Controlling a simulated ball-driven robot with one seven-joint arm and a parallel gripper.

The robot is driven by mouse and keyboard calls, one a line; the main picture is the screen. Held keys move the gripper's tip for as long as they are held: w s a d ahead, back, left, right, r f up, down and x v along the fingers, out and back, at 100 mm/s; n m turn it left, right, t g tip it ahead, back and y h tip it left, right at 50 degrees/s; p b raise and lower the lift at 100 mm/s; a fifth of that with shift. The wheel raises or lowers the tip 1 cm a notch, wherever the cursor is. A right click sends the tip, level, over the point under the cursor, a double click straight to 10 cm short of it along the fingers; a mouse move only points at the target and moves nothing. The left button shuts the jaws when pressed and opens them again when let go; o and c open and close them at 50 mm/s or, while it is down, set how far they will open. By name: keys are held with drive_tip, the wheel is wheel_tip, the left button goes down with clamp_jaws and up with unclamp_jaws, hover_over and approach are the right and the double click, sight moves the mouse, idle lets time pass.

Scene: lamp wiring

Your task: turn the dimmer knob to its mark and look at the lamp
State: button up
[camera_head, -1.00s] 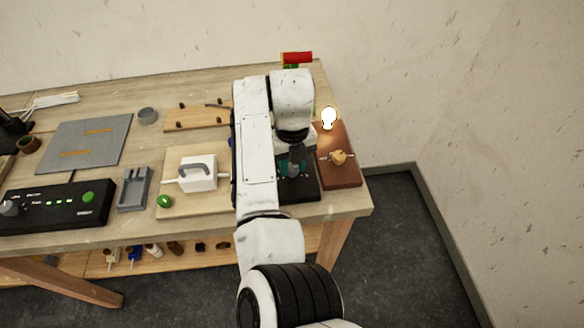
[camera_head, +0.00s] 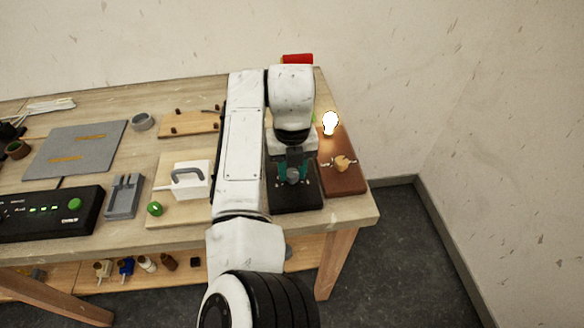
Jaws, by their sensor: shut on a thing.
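The dimmer is a black box (camera_head: 296,200) near the front right of the bench. Its grey knob (camera_head: 293,177) is between the teal fingers of my gripper (camera_head: 293,171), which points down and is shut on it. The knob's mark is too small or hidden to read. The lamp bulb (camera_head: 330,122) glows bright white at the back of a reddish-brown wooden board (camera_head: 343,183), right of the dimmer. My arm hides part of the bench left of the dimmer.
A white block with a grey handle (camera_head: 190,180) and a green button (camera_head: 154,209) are left of my arm. Further left are a grey tray (camera_head: 124,196), a black control box (camera_head: 50,216) and a grey mat (camera_head: 75,149). A red thing (camera_head: 298,59) is at the back edge.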

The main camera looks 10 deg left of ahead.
sight(293, 173)
drive_tip(key=o, duration=1)
drive_tip(key=shift+o, duration=0.2)
wheel_tip(293, 173, up, 11)
drive_tip(key=b, duration=0.1)
drive_tip(key=shift+d+f, duration=0.1)
drive_tip(key=shift+f, duration=0.05)
